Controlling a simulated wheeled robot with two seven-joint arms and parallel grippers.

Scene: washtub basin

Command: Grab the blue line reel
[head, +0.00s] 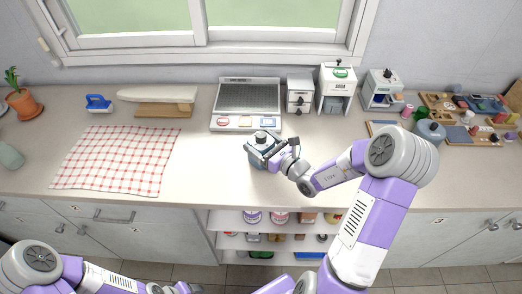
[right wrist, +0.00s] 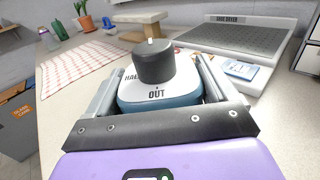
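A blue-bodied reel (head: 256,158) with a white top and a dark knob is at the front middle of the counter. In the right wrist view the reel (right wrist: 157,95) shows its black knob and the word OUT. My right gripper (head: 268,147) is at the reel, with one finger on each side of it. In the right wrist view the fingers (right wrist: 160,85) lie close along its sides; I cannot tell whether they press on it. The reel's underside is hidden. My left gripper (head: 180,288) is only partly visible at the bottom edge, below the counter.
A checked cloth (head: 115,160) lies to the left. Trays of small items (head: 470,108) and a grey-blue round object (head: 430,131) are at the right. The counter beside the reel is clear.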

